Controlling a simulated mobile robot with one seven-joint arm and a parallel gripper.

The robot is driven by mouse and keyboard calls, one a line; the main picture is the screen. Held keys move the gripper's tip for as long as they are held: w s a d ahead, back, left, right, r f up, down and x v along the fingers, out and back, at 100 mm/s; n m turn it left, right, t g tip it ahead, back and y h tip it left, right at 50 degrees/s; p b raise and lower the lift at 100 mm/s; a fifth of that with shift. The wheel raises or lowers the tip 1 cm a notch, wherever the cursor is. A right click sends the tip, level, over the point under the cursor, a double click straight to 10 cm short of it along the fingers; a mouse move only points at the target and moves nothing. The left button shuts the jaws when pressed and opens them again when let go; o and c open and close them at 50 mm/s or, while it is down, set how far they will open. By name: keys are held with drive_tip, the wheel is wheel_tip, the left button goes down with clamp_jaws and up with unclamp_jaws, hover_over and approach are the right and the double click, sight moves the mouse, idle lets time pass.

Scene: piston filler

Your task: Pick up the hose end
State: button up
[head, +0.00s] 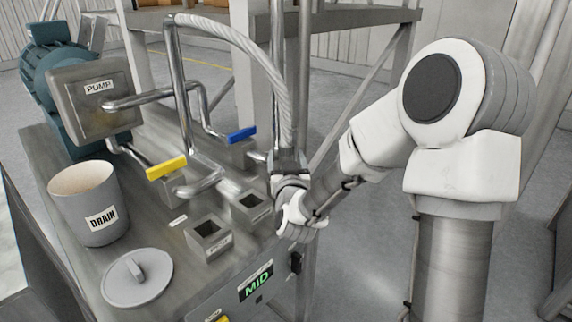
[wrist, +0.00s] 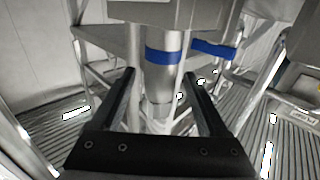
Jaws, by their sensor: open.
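The pale braided hose (head: 246,50) arches from the top of a steel pipe and comes down to my gripper (head: 290,160). Its lower end is hidden at the gripper in the head view. In the wrist view my gripper (wrist: 158,88) is open, with two dark fingers apart. A grey cylinder with a blue band (wrist: 163,56) shows between and beyond the fingers. I cannot tell for sure if it is the hose end, or whether the fingers touch it.
The steel bench holds a drain pot (head: 88,205), a round lid (head: 137,277), two square sockets (head: 208,238), a yellow valve handle (head: 166,167) and a blue one (head: 242,134). The pump (head: 90,88) stands at the back left. A MID display (head: 256,285) is on the front.

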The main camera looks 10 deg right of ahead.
clamp_jaws()
idle(0.5)
